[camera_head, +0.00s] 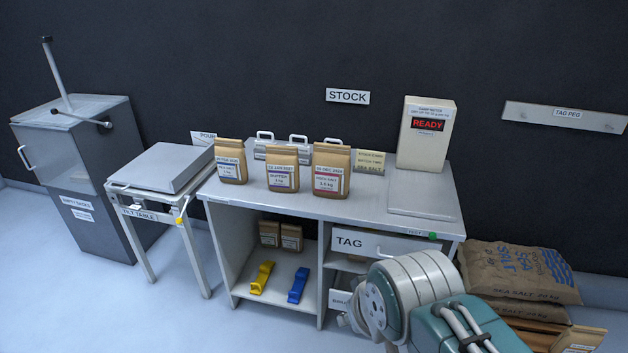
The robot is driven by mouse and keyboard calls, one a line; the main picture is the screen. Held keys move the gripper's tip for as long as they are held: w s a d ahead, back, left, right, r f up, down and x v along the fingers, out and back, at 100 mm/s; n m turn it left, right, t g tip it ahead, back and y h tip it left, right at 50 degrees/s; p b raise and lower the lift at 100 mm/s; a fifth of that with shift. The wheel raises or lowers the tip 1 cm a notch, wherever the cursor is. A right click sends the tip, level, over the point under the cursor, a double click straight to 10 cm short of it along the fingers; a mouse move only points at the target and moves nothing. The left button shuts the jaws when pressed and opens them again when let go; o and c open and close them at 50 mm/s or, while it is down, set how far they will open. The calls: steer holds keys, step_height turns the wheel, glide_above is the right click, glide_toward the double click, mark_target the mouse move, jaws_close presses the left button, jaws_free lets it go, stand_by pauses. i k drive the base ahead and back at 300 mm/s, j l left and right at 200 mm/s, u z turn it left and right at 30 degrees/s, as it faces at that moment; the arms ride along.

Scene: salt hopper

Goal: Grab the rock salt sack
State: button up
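Three brown paper sacks stand upright in a loose row on the grey bench top. The right one (331,171) has a red-edged label that seems to read rock salt, though the print is small. The middle sack (282,169) has a purple-edged label reading buffer. The left sack (231,162) has a blue-edged label too small to read surely. Part of my arm shows at the lower right, in front of the bench. My gripper is not in view, and nothing touches the sacks.
The bench (375,197) carries a scale with a READY display (427,125) at right. A tilt table (160,168) and a grey hopper cabinet (75,140) stand left. Large sea salt sacks (515,272) lie stacked right. Yellow (262,278) and blue (298,286) tools lie on the lower shelf.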

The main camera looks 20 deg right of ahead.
mark_target(331, 164)
steer(key=i+j+z, duration=0.15)
steer(key=i+z, duration=0.2)
steer(key=i, duration=0.25)
steer(key=i+j+z, duration=0.3)
steer(key=i, duration=0.25)
steer(key=i+j+z, duration=0.35)
steer(key=i+j, duration=0.15)
